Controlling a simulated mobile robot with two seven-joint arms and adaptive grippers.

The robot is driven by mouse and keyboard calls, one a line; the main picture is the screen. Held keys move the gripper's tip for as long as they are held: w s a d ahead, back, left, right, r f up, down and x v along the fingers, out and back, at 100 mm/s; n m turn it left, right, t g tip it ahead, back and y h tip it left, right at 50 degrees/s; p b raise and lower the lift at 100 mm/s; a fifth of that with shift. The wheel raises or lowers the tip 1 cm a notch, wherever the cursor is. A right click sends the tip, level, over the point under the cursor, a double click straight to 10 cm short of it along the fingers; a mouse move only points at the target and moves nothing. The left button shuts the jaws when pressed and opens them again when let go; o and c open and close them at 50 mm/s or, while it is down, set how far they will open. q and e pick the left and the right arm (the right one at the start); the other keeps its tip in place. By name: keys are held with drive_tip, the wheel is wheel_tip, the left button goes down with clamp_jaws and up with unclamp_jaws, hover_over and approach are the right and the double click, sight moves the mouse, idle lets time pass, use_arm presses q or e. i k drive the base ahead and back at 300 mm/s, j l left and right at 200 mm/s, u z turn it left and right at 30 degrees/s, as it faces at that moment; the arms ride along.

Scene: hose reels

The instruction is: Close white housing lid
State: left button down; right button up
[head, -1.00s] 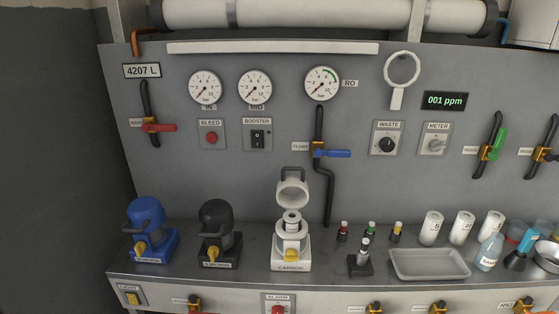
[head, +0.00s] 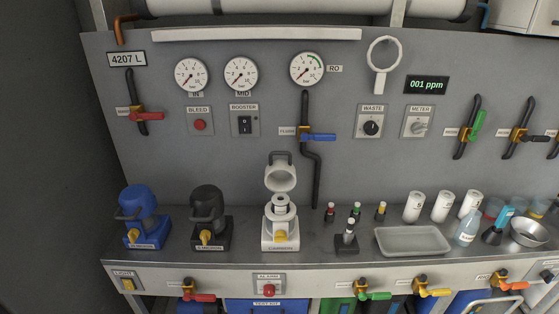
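The white housing (head: 281,232) stands on the bench in the head view, with a carbon label low on its front and a yellow valve knob (head: 280,237). Its white lid (head: 280,178) is swung up and back, with a dark grey handle (head: 280,157) at the top. A white cylindrical piece (head: 281,203) shows in the open top of the housing. Neither of my grippers is in view.
A black housing (head: 209,215) and a blue housing (head: 140,215) stand to the left, lids down. Small vials (head: 356,211), a vial stand (head: 346,243) and a grey tray (head: 412,241) are to the right. Bench space before the white housing is narrow.

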sight(281, 175)
drive_tip(key=i+l+u, duration=0.25)
drive_tip(key=l, duration=0.7)
drive_tip(key=l+u, duration=0.25)
drive_tip(key=l, duration=0.65)
drive_tip(key=i+j, duration=0.35)
drive_tip(key=j, duration=0.15)
